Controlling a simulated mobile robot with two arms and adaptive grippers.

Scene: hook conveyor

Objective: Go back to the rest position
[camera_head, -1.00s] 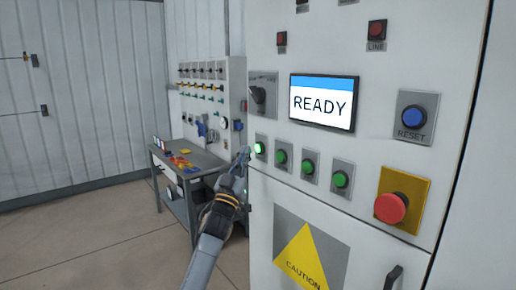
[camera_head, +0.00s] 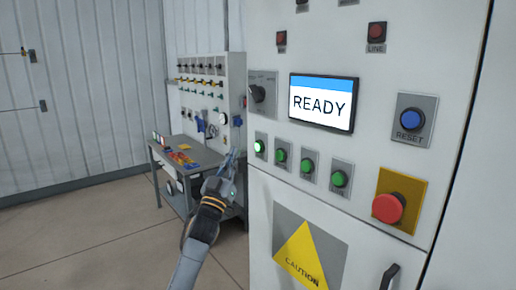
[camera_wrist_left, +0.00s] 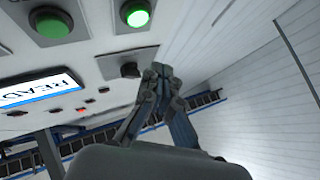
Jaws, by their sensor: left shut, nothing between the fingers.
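My left gripper (camera_head: 230,160) is shut and empty, in front of the cabinet's left edge in the head view. Its closed fingertips also show in the left wrist view (camera_wrist_left: 161,72). The leftmost green button (camera_head: 259,147) on the cabinet is lit brightly and stands a little to the right of the fingertips, which do not touch it. That lit button also shows in the left wrist view (camera_wrist_left: 136,14). My right gripper is not in view.
The white control cabinet (camera_head: 375,170) fills the right side, with a READY screen (camera_head: 323,102), a rotary switch (camera_head: 258,93), a blue reset button (camera_head: 411,119) and a red emergency knob (camera_head: 389,207). A workbench (camera_head: 205,161) and tool panel stand behind. Open floor lies at left.

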